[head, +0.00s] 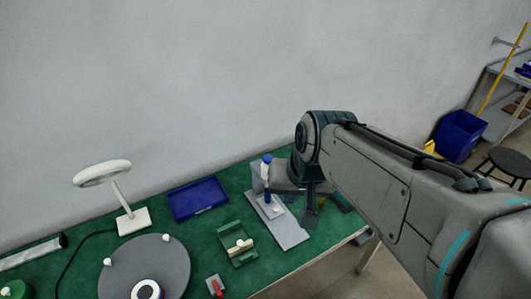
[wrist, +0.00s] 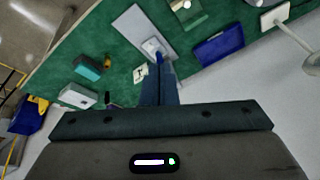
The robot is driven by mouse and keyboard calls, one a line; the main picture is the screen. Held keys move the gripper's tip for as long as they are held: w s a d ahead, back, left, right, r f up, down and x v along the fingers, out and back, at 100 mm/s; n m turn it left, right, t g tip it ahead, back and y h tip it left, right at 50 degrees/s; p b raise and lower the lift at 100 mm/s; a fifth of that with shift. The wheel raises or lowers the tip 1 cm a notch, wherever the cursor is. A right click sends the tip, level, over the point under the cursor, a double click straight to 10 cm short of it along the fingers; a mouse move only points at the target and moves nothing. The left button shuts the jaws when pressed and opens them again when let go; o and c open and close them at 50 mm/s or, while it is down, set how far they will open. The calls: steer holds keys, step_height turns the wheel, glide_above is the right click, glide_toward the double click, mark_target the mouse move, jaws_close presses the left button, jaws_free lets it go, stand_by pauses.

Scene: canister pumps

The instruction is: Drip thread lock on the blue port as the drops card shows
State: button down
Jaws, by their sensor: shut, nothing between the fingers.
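A pump with a blue head (head: 267,159) and white and blue body stands upright on a grey board (head: 290,232) on the green table. A white base and a bit of blue (wrist: 158,57) show in the wrist view just beyond my fingertips. My gripper (head: 311,226) is shut and empty, fingers pointing down, to the right of the pump and board in the head view. In the wrist view my gripper (wrist: 160,75) hides part of the blue piece; I cannot tell whether they touch. A small pale card (wrist: 140,74) with marks lies beside the fingers; its marks are too small to read.
A blue tray (head: 198,199), a green holder (head: 238,244), a small red-topped piece (head: 215,286), a round grey disc (head: 150,270) and a white ring lamp (head: 133,220) stand to the left. A teal box (wrist: 90,68) and a white box (wrist: 78,96) lie near the table edge.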

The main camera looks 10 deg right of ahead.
steer(key=w+a+m+t+y, duration=0.1)
steer(key=w+m+t+y, duration=0.15)
steer(key=w+m, duration=0.8)
steer(key=m+t+b, duration=0.2)
steer(key=m, duration=0.6)
glide_above(266, 155)
steer(key=s+d, duration=0.1)
steer(key=s, duration=0.1)
steer(key=shift+d+r+y, duration=0.1)
steer(key=shift+r+y, duration=0.15)
steer(key=shift+y, duration=0.2)
steer(key=shift+f, duration=0.15)
step_height(266, 155, down, 9)
steer(key=b, duration=0.7)
steer(key=shift+r+b, duration=0.2)
steer(key=shift+b, duration=0.1)
steer(key=shift+f+b, duration=0.4)
steer(key=shift+f+b, duration=0.55)
steer(key=shift+f, duration=0.1)
steer(key=shift+r, duration=0.1)
steer(key=shift+r+p, duration=0.95)
steer(key=shift+r, duration=0.05)
